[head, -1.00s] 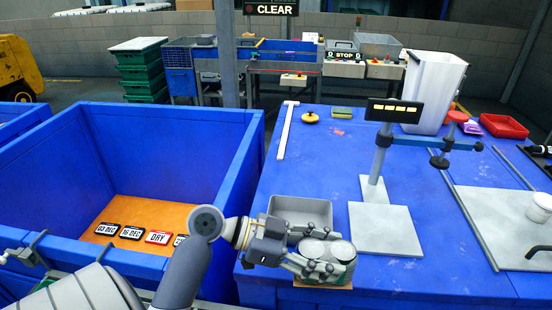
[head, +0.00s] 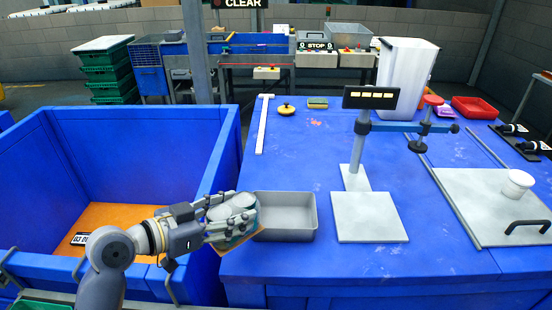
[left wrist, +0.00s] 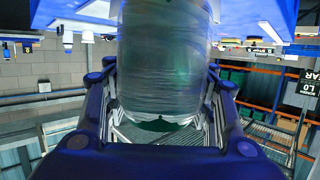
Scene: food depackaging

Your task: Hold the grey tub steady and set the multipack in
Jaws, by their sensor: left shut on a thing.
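The multipack (head: 244,221) is a few pale round-topped cans on a brown base. My left gripper (head: 230,218) is shut on it. It is held tilted at the table's left edge, by the blue bin's rim; its height above the table is hard to tell. In the left wrist view the film-wrapped pack (left wrist: 163,65) fills the space between the fingers. The grey tub (head: 285,232) is an empty, open rectangular tray on the blue table, just right of the pack. The pack overlaps the tub's left end in the picture; contact cannot be told. My right gripper is not in view.
The blue bin (head: 215,165) with an orange floor stands left of the table. A display stand (head: 355,150) with a grey plate (head: 369,217) is right of the tub. The table behind the tub is mostly clear.

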